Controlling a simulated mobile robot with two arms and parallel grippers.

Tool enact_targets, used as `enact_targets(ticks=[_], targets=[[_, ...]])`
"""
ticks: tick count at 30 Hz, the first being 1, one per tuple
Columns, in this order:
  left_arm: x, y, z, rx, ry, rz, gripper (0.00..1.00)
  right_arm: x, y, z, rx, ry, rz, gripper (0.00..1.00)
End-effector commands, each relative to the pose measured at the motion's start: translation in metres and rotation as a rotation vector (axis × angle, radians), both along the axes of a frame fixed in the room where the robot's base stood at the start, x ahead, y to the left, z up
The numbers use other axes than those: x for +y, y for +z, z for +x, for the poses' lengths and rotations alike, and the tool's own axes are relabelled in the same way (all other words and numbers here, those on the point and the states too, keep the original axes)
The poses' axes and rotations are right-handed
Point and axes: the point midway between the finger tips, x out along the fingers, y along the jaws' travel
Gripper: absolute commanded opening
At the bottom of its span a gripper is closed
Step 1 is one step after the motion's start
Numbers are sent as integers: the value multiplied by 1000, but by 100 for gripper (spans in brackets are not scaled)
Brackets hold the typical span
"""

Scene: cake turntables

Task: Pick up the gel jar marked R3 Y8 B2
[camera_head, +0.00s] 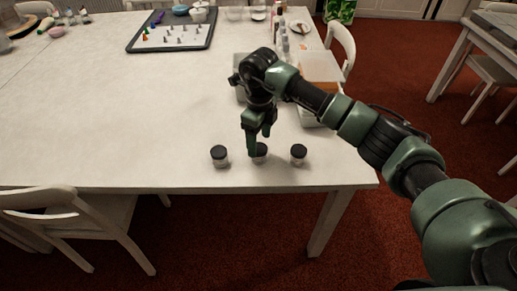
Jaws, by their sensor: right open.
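Three small clear jars with black lids stand in a row near the front edge of the white table (120,160). They are the left jar (219,157), the middle jar (260,154) and the right jar (298,155). Their markings are too small to read, so I cannot tell which is R3 Y8 B2. My right gripper (256,150) is open and points down at the middle jar, partly hiding it. I cannot tell whether its fingers are around the jar or just behind or above it. My left gripper is out of view.
Behind my right arm are stacked containers with an orange layer (320,70) and several bottles. A dark-rimmed tray (172,42) with small pieces stands at the back. White chairs (80,215) stand at the table's edges. The table left of the jars is clear.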

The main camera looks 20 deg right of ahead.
Motion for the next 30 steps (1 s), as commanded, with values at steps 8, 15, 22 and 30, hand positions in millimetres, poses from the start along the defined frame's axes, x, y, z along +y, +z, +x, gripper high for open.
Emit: enact_targets(ticks=[8,15,22,30], targets=[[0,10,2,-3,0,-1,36,-1,-39,2,3,0,3,68],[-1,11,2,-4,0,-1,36,-1,-52,3,-1,0,3,68],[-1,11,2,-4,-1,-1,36,-1,-52,3,-1,1,2,40],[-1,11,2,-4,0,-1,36,-1,-52,3,-1,1,3,2]])
